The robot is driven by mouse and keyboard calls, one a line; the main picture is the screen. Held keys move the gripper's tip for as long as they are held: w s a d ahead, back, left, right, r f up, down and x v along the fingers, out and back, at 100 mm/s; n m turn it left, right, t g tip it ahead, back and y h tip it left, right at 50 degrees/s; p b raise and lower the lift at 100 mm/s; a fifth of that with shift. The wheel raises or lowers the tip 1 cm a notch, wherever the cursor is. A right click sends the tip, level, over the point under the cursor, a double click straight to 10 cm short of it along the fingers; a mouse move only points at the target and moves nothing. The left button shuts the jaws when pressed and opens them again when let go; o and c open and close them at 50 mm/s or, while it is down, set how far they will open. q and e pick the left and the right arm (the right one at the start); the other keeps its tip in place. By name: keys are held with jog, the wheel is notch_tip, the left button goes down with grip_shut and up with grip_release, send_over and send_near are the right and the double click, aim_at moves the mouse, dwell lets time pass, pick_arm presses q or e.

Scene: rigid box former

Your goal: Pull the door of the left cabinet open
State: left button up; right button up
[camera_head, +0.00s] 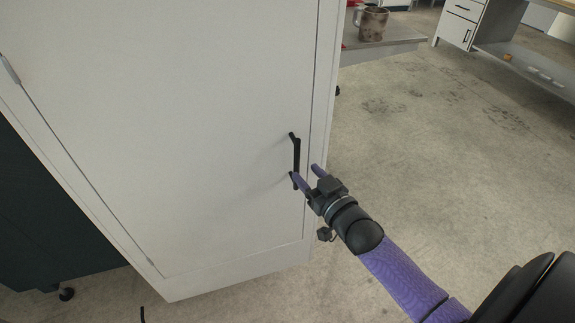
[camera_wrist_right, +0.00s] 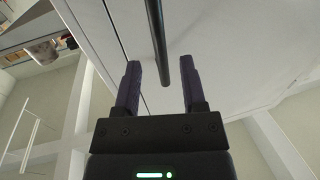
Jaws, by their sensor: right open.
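The white cabinet door (camera_head: 190,120) fills the left of the head view and appears shut. Its black bar handle (camera_head: 296,158) stands upright near the door's right edge. My right gripper (camera_head: 308,172) is open at the lower end of the handle, with purple fingers pointing at the door. In the right wrist view, the black handle bar (camera_wrist_right: 158,40) runs down between the two spread fingers (camera_wrist_right: 160,85), and its end lies between them with gaps on both sides. The fingers do not appear to touch the bar. My left gripper is not in view.
A metal mug (camera_head: 371,23) stands on a grey surface (camera_head: 390,44) behind the cabinet. A white drawer unit and bench (camera_head: 461,22) are at the far right. The concrete floor (camera_head: 450,130) right of the cabinet is clear. A dark cabinet (camera_head: 50,230) stands at the left.

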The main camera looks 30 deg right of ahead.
aim_at(298, 166)
jog(key=w+b, duration=0.1)
jog(key=w, duration=0.3)
jog(key=shift+w+f, duration=0.2)
jog(key=shift+w, duration=0.2)
jog(key=shift+r, duration=0.1)
grip_shut()
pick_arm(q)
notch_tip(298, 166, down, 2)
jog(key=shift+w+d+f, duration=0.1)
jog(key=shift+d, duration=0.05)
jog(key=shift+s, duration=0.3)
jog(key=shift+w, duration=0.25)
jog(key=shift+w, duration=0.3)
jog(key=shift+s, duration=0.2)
